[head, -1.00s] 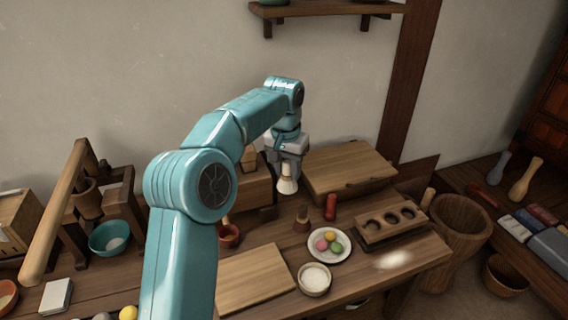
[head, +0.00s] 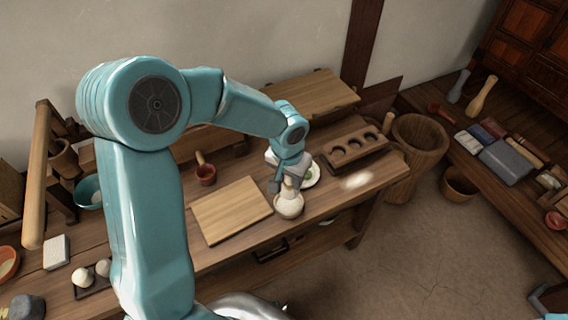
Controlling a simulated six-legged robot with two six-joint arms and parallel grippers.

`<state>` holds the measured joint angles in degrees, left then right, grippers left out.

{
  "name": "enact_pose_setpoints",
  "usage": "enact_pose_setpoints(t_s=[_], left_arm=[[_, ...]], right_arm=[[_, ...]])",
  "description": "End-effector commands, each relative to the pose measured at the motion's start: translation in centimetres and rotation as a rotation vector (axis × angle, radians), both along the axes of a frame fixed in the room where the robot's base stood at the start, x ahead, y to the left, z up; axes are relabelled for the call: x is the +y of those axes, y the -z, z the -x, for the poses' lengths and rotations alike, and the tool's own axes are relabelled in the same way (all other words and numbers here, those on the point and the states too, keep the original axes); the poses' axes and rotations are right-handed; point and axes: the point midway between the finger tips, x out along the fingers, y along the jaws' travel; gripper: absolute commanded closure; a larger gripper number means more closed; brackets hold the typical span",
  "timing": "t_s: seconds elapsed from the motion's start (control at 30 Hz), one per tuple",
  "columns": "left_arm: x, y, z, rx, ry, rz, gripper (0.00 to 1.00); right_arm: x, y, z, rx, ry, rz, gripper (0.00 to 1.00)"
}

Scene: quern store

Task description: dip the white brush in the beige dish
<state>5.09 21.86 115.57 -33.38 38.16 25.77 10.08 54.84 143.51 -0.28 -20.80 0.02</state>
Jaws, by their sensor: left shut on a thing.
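My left gripper (head: 289,180) is shut on the white brush (head: 291,189), holding it with the bristles down. The beige dish (head: 289,209), a small round bowl with pale contents, is on the table directly beneath. The brush overlaps the dish's opening; the gripper and brush partly hide the inside, so I cannot tell how deep the bristles are. A dark jaw-like part of what looks like my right gripper (head: 542,297) shows at the bottom right corner, cut off by the frame.
A wooden board (head: 231,209) lies left of the dish. A plate (head: 312,175) stands close behind, partly hidden by my gripper. A wooden block with round hollows (head: 352,146) is behind right. The table's front edge is close to the dish.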

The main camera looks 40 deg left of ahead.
Motion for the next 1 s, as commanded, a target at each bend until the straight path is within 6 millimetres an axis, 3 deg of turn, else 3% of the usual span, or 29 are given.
enact_pose_setpoints(t_s=[0.53, 1.0], left_arm=[[0.1, 5.5, 0.0, 0.002, -0.001, 0.000, 0.88], [0.1, 5.9, 0.0, 0.001, 0.000, -0.001, 0.88]], right_arm=[[0.0, 4.1, 0.0, 0.001, 0.000, 0.000, 0.57], [0.0, 4.3, 0.0, 0.000, 0.000, 0.000, 0.57]])
